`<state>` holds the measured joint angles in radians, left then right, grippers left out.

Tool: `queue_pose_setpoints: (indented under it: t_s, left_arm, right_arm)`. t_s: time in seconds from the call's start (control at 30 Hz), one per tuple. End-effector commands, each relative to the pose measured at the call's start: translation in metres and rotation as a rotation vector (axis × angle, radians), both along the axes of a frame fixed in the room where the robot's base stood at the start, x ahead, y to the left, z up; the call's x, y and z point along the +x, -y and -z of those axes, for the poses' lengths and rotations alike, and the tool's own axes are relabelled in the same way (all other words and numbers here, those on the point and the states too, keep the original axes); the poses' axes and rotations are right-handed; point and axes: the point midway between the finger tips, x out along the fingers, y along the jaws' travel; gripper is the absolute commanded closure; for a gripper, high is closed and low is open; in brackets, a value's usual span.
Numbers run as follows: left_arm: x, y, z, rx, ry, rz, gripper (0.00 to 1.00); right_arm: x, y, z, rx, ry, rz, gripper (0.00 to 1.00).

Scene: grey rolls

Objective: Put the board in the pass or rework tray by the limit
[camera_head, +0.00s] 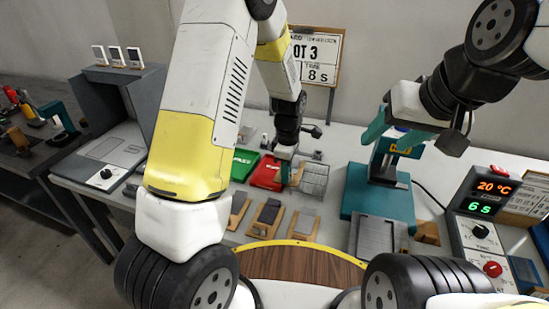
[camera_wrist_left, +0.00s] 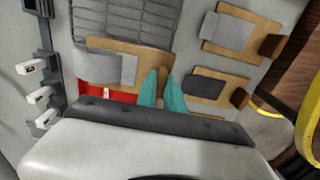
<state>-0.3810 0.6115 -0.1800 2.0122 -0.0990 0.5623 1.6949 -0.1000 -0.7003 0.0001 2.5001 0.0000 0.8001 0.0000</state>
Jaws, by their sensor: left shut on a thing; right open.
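My left gripper (camera_head: 287,168) is shut on the wooden grip of a board (camera_wrist_left: 108,66), a tan wooden base with a grey plate. In the left wrist view its teal fingers (camera_wrist_left: 162,86) pinch the grip, and the board overlaps the red tray (camera_wrist_left: 122,95). I cannot tell whether it touches the tray. In the head view the red tray (camera_head: 265,174) is partly behind the gripper. The green tray (camera_head: 243,164), lettered PASS, is left of it. My right gripper (camera_head: 393,132) is open beside the teal press (camera_head: 378,195).
Several similar boards (camera_head: 268,214) lie at the bench's front. A wire rack (camera_head: 315,178) stands right of the red tray. A wall sign (camera_head: 315,60) partly reads "OT 3" and "8 S". A display (camera_head: 487,193) reads 20 °C and 6 s. A grey hooded station (camera_head: 115,125) is left.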

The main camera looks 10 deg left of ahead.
Motion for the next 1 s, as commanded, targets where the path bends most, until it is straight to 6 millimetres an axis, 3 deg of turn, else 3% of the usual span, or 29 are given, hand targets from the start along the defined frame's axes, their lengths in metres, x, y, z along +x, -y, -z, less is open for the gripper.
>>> queue_pose_setpoints:
  t_s: [0.1, 0.3, 0.47, 0.73, 1.0]
  left_arm:
    - [0.017, -0.029, 0.004, -0.001, -0.001, -0.006, 1.00]
    - [0.036, -0.059, 0.007, -0.001, 0.000, -0.002, 1.00]
    - [0.039, -0.065, 0.010, 0.000, -0.002, 0.001, 1.00]
    - [0.038, -0.065, 0.042, 0.001, -0.003, 0.001, 1.00]
    - [0.039, -0.065, 0.043, 0.000, -0.001, 0.001, 1.00]
  right_arm:
    - [0.000, 0.000, 0.000, 0.000, 0.000, 0.000, 0.46]
    - [0.000, 0.000, 0.000, 0.000, 0.000, 0.000, 0.46]
    - [0.000, 0.000, 0.000, 0.000, 0.000, 0.000, 0.46]
    - [0.000, 0.000, 0.000, 0.000, 0.000, 0.000, 0.46]
    - [0.000, 0.000, 0.000, 0.000, 0.000, 0.000, 0.46]
